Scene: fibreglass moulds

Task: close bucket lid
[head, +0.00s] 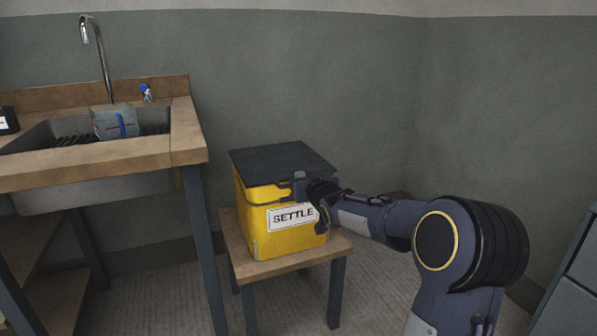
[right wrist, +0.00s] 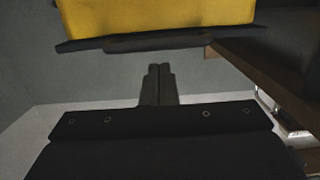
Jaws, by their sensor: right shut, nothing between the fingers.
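The yellow bucket (head: 255,215) is box-shaped, has a white label reading "SETTLE", and stands upright on a small wooden stool. Its dark flat lid (head: 280,160) lies across the top, and I see no clear gap under it. My right gripper (head: 300,182) is at the lid's front right edge, shut and empty; I cannot tell whether it touches. In the right wrist view the closed fingers (right wrist: 158,82) point towards the dark lid edge (right wrist: 160,38), with the yellow bucket wall (right wrist: 150,18) above it in the picture. My left gripper is out of view.
The stool (head: 310,258) is hardly wider than the bucket. A wooden sink bench (head: 188,140) stands to the left, with a tap and a grey block (head: 115,122) in the basin. A grey wall is behind. A grey cabinet (head: 570,290) is at the right edge.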

